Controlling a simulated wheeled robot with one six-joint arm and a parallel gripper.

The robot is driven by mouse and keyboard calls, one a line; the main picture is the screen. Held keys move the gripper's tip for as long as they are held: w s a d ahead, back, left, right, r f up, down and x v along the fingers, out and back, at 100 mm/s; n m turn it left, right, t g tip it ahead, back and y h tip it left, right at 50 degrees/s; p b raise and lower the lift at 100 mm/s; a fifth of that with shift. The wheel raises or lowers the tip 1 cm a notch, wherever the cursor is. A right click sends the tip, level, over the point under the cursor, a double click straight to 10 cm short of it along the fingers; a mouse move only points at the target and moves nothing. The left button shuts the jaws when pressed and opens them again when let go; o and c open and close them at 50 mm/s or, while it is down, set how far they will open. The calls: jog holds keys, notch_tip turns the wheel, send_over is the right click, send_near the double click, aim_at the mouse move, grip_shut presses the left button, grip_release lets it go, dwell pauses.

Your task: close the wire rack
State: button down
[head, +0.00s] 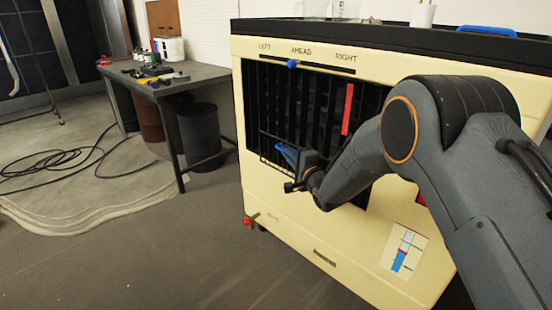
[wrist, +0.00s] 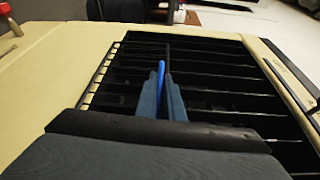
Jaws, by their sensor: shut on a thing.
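A cream cabinet (head: 290,205) has a dark opening crossed by black bars. A thin black wire rack (head: 264,150) shows at the opening's lower left in the head view. Its ladder-like edge (wrist: 101,73) shows in the wrist view with cream panel visible through the gaps. My gripper (head: 287,154) is at the front of the opening. In the wrist view its fingers (wrist: 162,92) are closed around a narrow blue piece (wrist: 161,75). The fingers hide most of this piece, and I cannot tell how it joins the rack. My arm hides the opening's lower right.
A red strip (head: 347,109) stands in the opening's right part. A blue slider knob (head: 292,64) sits above, under the direction labels. A red knob (head: 248,221) sticks out low on the left. A workbench (head: 178,83) with tools stands left. Cables (head: 62,157) lie on the floor.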

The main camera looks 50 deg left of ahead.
jog(key=shift+w+r, duration=0.15)
jog(key=shift+w, duration=0.1)
dwell(0.3)
jog(key=c, duration=1.9)
grip_release()
jog(key=shift+a, duration=0.1)
jog(key=p+v, duration=0.1)
jog(key=v, duration=0.6)
jog(key=shift+d, duration=0.4)
jog(key=shift+s, duration=0.1)
